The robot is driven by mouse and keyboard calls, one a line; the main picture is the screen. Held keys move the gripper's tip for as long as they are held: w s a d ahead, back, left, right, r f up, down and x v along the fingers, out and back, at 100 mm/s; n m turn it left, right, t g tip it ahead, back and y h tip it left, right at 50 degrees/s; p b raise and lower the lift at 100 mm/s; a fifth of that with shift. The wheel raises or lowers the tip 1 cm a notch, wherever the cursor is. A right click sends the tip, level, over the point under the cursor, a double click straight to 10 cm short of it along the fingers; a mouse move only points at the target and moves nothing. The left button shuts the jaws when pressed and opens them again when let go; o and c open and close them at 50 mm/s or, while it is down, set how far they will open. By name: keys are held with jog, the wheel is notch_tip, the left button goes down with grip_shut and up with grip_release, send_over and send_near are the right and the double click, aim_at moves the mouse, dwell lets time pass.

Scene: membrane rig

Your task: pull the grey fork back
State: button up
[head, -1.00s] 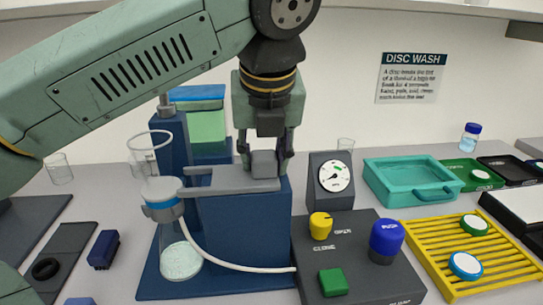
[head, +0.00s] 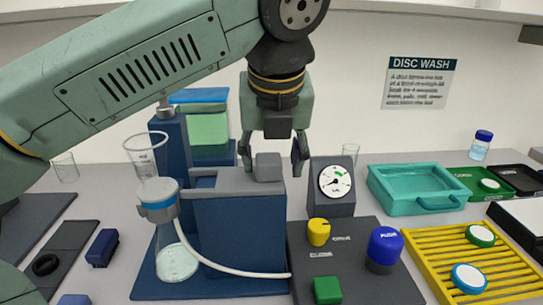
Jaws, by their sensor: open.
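The grey fork (head: 232,183) lies flat on top of the dark blue block (head: 242,235). Its prongs point left, and their ends are right beside the collar of the filter flask (head: 175,262); I cannot tell whether they touch it. The grey knob block (head: 269,167) stands on the fork's right end. My gripper (head: 272,168) points down over the knob with its fingers open, one on each side, with a visible gap to the knob. The flask stands upright on the blue base, with a clear funnel (head: 146,150) above its pale blue-banded head (head: 158,192).
A white hose (head: 230,271) runs from the flask to the dark control panel (head: 355,262) with yellow, blue and green controls. A gauge (head: 335,182) stands close right of the knob. A teal tray (head: 400,208) and yellow rack (head: 420,245) are further right.

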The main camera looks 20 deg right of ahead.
jog(key=v, duration=0.7)
jog(key=shift+r, duration=0.25)
jog(key=shift+s+a, duration=0.1)
dwell(0.4)
